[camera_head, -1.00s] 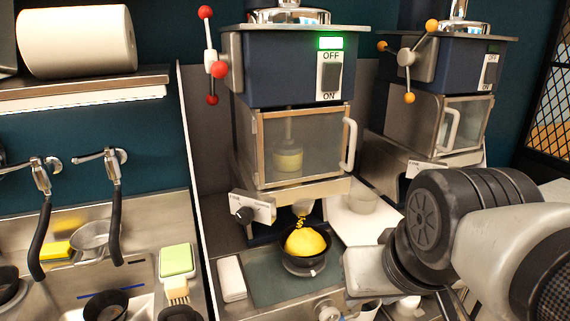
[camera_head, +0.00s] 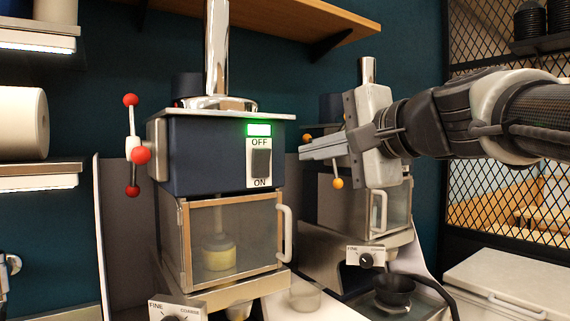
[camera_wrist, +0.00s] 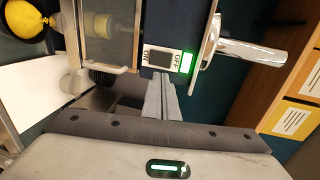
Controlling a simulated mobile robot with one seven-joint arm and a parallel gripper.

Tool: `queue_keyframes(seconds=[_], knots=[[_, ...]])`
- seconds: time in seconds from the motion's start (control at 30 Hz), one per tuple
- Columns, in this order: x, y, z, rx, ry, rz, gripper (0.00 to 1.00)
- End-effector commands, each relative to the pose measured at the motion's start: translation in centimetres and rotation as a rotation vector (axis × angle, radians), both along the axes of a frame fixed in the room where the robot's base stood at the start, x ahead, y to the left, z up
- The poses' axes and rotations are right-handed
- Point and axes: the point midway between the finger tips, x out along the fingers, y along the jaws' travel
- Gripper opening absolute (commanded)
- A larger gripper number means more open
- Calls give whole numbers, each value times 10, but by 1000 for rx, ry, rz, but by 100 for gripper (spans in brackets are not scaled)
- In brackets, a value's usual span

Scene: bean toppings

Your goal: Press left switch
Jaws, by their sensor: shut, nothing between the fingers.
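The left switch (camera_head: 261,162) is a dark rocker on a white plate marked OFF above and ON below. It is on the front of the left dark blue machine (camera_head: 207,152), under a lit green light (camera_head: 259,130). It also shows in the wrist view (camera_wrist: 158,58). My gripper (camera_head: 302,151) is shut and empty, pointing left, to the right of the switch at about its height. In the wrist view my fingertips (camera_wrist: 158,77) appear close to the switch plate; I cannot tell whether they touch.
The left machine has a windowed door with a white handle (camera_head: 285,235) below the switch. A second machine (camera_head: 325,205) stands to the right, partly behind my gripper. A bowl of yellow topping (camera_wrist: 28,16) is in the wrist view's top left corner. A wooden shelf (camera_head: 290,14) is above.

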Motion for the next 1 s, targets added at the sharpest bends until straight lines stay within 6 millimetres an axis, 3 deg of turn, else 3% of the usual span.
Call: queue_keyframes(seconds=[0.33, 0.47, 0.9, 1.0], knots=[[1, 1, 1, 2, 0, 1, 0], [11, 8, -2, 2, 1, 4, 0], [84, 57, -17, 2, 3, 2, 0], [97, 66, -13, 2, 1, 2, 0]])
